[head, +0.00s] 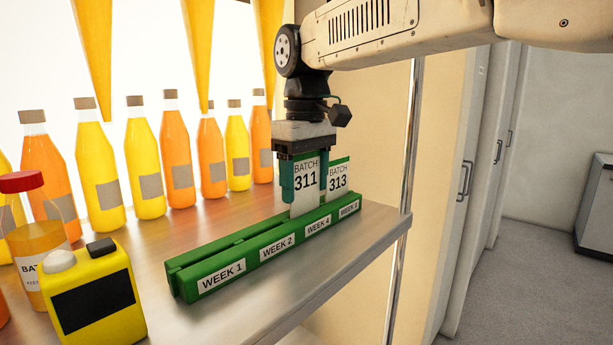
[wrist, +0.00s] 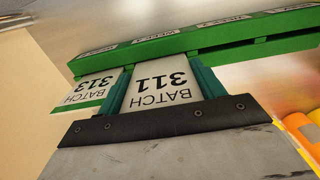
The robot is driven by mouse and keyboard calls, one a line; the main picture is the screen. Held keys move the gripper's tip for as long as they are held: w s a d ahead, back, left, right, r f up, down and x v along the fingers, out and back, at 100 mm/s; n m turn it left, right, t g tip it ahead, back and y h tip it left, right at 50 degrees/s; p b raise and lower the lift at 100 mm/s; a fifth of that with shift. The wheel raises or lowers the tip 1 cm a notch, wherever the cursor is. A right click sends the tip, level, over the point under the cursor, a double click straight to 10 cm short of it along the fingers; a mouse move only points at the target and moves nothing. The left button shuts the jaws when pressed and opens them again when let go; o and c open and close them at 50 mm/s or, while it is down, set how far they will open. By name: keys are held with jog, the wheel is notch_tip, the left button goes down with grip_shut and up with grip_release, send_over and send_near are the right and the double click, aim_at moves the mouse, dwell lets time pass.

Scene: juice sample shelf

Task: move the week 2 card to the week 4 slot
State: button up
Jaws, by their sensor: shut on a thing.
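A white card (head: 305,180) with a green top band reads BATCH 311. My gripper (head: 306,196) is shut on it, one teal finger at each side edge. The card is upright at the WEEK 4 label (head: 318,224) of the green rack (head: 190,285). Its lower edge meets the rack; I cannot tell how deep it sits. The card also shows in the wrist view (wrist: 160,84), between the fingers. The WEEK 2 slot (head: 277,248) and WEEK 1 slot hold no card. A BATCH 313 card (head: 338,178) stands in the far-end slot, whose label is too small to read surely.
Several orange and yellow juice bottles (head: 143,165) stand along the back of the metal shelf (head: 290,310). A yellow jug (head: 95,297) and a red-capped jar (head: 35,255) stand at the near left. A metal post (head: 411,130) rises near the shelf's right end.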

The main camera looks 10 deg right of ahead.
jog(key=shift+f, duration=1.05)
dwell(0.4)
jog(key=o, duration=1)
